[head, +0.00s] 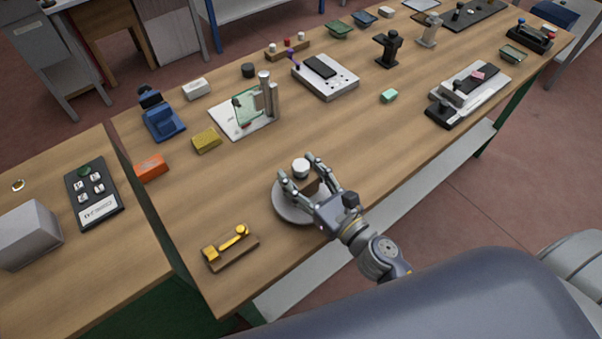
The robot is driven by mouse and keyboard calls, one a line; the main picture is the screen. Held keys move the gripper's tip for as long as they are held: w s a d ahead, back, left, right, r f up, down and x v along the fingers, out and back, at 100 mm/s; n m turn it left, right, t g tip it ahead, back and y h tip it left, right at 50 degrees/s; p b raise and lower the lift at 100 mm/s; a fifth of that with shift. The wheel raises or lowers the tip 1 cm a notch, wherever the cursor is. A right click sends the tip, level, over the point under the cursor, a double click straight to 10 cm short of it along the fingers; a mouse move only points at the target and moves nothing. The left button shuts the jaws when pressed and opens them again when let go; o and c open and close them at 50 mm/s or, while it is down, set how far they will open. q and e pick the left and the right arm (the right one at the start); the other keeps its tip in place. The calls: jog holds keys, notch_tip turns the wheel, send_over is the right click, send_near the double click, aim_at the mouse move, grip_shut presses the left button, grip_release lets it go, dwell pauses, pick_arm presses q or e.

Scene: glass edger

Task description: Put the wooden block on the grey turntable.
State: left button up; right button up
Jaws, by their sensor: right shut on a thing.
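The grey turntable (284,209) is a round disc near the front edge of the long wooden table. My right gripper (302,177) is over it, reaching in from the lower right. It is shut on the wooden block (309,186), a brown piece partly hidden by the fingers. The block is over the turntable; I cannot tell whether it touches the disc. My left gripper is not in view.
A white round piece (301,168) shows just beyond the fingers. A wooden base with a yellow tool (232,247) lies to the left. A yellow sponge (206,140), an orange block (151,168) and a glass-holding stand (246,119) are farther back. The table right of the turntable is clear.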

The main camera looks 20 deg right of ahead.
jog(key=o, duration=1.1)
jog(key=shift+f, duration=0.1)
jog(key=shift+r, duration=0.2)
jog(key=shift+s+f, duration=0.25)
jog(key=shift+s, duration=0.05)
jog(key=b+v, duration=0.5)
jog(key=v, duration=0.5)
jog(key=shift+d, duration=0.1)
jog(key=shift+s+d+r+b, duration=0.1)
jog(key=shift+s+b, duration=0.15)
jog(key=shift+s, duration=0.1)
jog(key=shift+s+d+r+b, duration=0.15)
jog(key=shift+s+b, duration=0.05)
jog(key=shift+s, duration=0.15)
